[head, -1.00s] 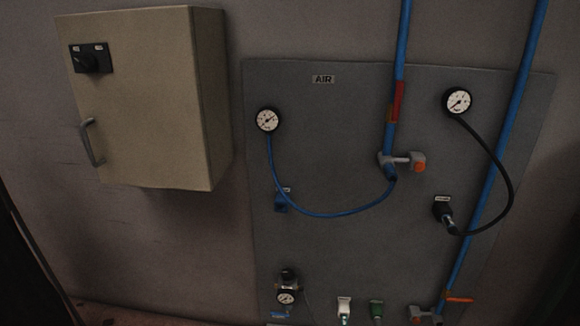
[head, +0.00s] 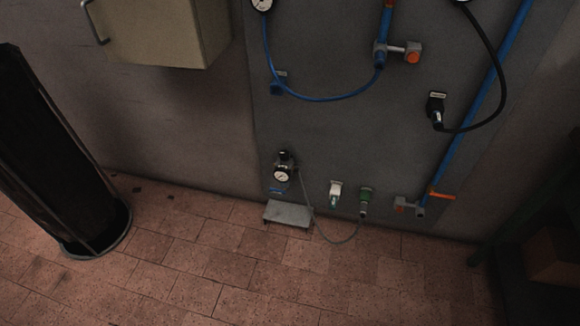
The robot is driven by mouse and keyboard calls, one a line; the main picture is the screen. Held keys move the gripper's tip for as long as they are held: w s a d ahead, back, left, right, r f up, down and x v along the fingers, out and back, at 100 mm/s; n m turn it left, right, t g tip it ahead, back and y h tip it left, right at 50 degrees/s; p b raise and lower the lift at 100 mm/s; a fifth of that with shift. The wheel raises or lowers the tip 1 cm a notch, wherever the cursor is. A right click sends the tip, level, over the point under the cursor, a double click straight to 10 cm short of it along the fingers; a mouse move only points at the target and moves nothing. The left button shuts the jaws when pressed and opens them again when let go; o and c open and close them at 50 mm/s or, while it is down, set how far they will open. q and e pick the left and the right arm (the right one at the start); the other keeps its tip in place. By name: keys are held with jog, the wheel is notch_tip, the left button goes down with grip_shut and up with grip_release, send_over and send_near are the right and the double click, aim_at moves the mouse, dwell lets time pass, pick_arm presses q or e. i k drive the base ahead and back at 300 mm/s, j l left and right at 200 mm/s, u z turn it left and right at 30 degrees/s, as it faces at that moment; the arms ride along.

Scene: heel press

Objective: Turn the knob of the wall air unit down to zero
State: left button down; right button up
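The wall air unit (head: 283,172) sits low on the grey wall panel in the head view. It has a dark knob (head: 284,155) on top and a small white round gauge (head: 281,175) below it. The gauge's needle is too small to read. A small grey step or plate (head: 288,214) stands just below the unit near the floor. Neither of my grippers shows in the head view.
A dark column (head: 52,150) stands on the left. A beige cabinet (head: 150,30) hangs at the upper left. Blue pipe (head: 475,110), valves (head: 412,53) and hoses cross the panel. A dark frame (head: 540,220) stands at the right. The tiled floor (head: 215,280) in front is clear.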

aim_at(284, 155)
jog(key=i+j, duration=0.4)
jog(key=i, duration=0.2)
jog(key=i+j+z, duration=0.25)
jog(key=z, duration=0.25)
jog(key=i+j+z, duration=0.3)
jog(key=j+z, duration=0.2)
